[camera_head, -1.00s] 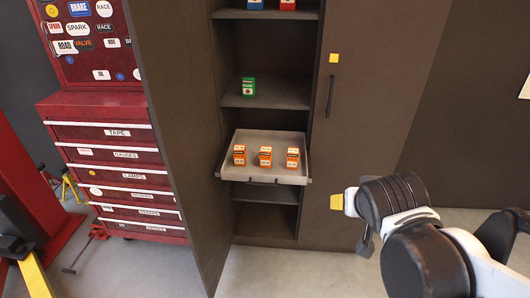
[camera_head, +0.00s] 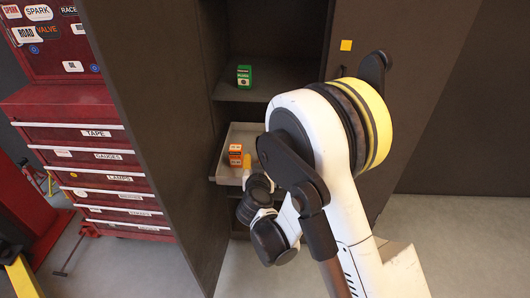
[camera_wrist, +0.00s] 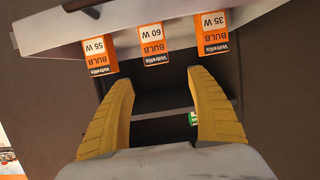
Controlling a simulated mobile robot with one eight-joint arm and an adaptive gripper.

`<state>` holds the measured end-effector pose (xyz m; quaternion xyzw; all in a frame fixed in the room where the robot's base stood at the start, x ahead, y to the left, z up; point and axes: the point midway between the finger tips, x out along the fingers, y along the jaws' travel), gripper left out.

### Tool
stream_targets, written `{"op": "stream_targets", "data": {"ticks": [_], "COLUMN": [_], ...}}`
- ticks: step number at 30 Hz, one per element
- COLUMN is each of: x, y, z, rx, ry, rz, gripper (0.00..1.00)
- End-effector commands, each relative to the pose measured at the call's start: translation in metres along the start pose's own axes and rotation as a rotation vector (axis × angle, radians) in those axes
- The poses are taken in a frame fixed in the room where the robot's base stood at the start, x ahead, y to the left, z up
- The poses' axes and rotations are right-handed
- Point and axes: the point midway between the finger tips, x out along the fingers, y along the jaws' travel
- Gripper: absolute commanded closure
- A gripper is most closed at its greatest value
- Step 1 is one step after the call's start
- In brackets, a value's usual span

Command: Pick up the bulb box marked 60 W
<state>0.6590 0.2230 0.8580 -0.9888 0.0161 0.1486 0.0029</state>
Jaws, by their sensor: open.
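The orange and white bulb box marked 60 W (camera_wrist: 153,42) is the middle one of three boxes in the wrist view, its print upside down. The box marked 55 W (camera_wrist: 100,57) is left of it and the box marked 35 W (camera_wrist: 215,33) is right. My gripper (camera_wrist: 160,78) is open and empty, its yellow fingers apart below the 60 W box in the picture, not around it. In the head view, one orange box (camera_head: 235,154) shows on the pulled-out grey tray (camera_head: 229,181); my arm hides the others and most of the gripper.
A green box (camera_head: 244,76) stands on the shelf above the tray. The open cabinet door (camera_head: 150,130) is at left and a shut door (camera_head: 350,25) at right. A red tool chest (camera_head: 95,170) stands further left. Floor is clear at right.

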Motion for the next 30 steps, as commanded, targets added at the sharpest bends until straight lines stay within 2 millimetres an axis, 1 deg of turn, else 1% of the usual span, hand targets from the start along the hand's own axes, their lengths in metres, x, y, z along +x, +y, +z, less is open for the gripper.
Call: {"op": "stream_targets", "data": {"ticks": [2,6,13,17,21,24,29,30], "x": [0.012,0.035,0.055,0.077,0.094,0.099,0.098,0.098], "y": [0.001,0.002,0.002,0.005,0.005,0.004,0.004,0.004], "z": [-0.004,-0.002,0.003,0.010,0.007,0.006,0.005,0.005], "rx": [0.000,0.001,-0.001,0.001,0.000,0.000,-0.001,-0.001], "ry": [0.000,-0.001,-0.001,-0.001,-0.001,-0.001,-0.001,-0.001], "rz": [0.002,0.003,0.003,0.003,0.003,0.002,0.002,0.002], "gripper": [0.33,0.33,0.33,0.33,0.33,0.33,0.33,0.35]}}
